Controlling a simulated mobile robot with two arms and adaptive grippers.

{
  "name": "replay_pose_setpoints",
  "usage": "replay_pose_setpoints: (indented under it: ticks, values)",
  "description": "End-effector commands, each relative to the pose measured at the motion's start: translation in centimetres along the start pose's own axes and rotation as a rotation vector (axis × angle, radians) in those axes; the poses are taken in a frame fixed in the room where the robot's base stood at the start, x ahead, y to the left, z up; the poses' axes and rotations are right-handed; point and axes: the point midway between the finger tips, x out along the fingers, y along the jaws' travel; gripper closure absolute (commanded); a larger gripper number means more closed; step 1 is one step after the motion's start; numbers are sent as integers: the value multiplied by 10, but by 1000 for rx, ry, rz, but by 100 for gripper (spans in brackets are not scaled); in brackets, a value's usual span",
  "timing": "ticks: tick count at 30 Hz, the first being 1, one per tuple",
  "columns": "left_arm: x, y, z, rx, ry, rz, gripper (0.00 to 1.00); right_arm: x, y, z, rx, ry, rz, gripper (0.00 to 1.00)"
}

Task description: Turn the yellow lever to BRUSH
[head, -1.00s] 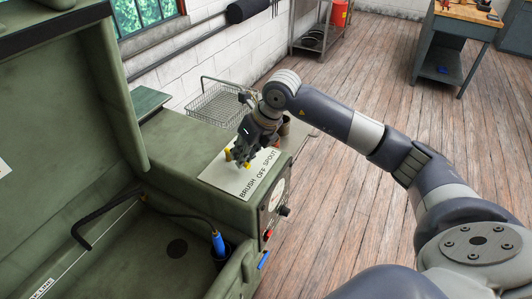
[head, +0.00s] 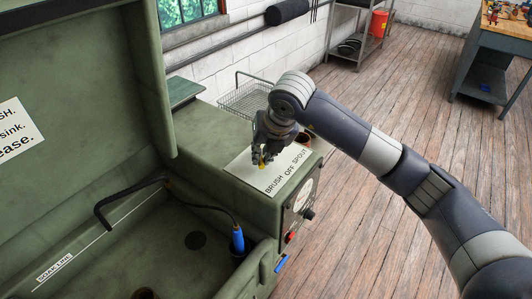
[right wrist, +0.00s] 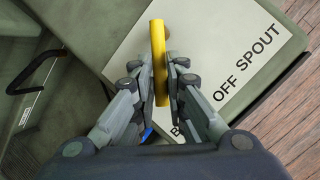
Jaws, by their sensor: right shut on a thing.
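The yellow lever (right wrist: 159,62) stands between the fingers of my right gripper (right wrist: 161,85), which is shut on it. In the right wrist view the lever runs nearly straight up the picture, with one end towards the partly hidden BRUSH word. In the head view only a bit of the lever (head: 262,166) shows under my right gripper (head: 262,158). The white label plate (head: 246,177) lies on top of the green cabinet and reads BRUSH OFF SPOUT. The fingers hide the lever's pivot, so I cannot tell its exact setting. My left gripper is not in view.
The green parts washer (head: 205,135) has its lid open at left. A blue-handled brush (head: 238,240) on a black hose stands in its basin. A wire basket (head: 247,98) is behind the gripper. A brown pot (head: 304,138) stands beside the plate.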

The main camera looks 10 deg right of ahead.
Motion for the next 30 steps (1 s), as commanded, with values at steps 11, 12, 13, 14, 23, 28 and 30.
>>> replay_pose_setpoints:
  ticks: [11,12,13,14,23,28,30]
  values:
    - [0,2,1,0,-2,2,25,-1,0,1,3,-4,1,76]
    - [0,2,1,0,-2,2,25,-1,0,1,3,-4,1,67]
    - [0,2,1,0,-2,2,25,-1,0,1,3,-4,1,67]
    - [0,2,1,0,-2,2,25,-1,0,1,3,-3,1,67]
    - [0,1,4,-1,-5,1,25,-2,0,0,1,-2,1,67]
    - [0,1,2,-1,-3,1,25,-20,1,2,1,-5,2,67]
    - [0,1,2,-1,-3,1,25,-34,1,2,0,-7,3,67]
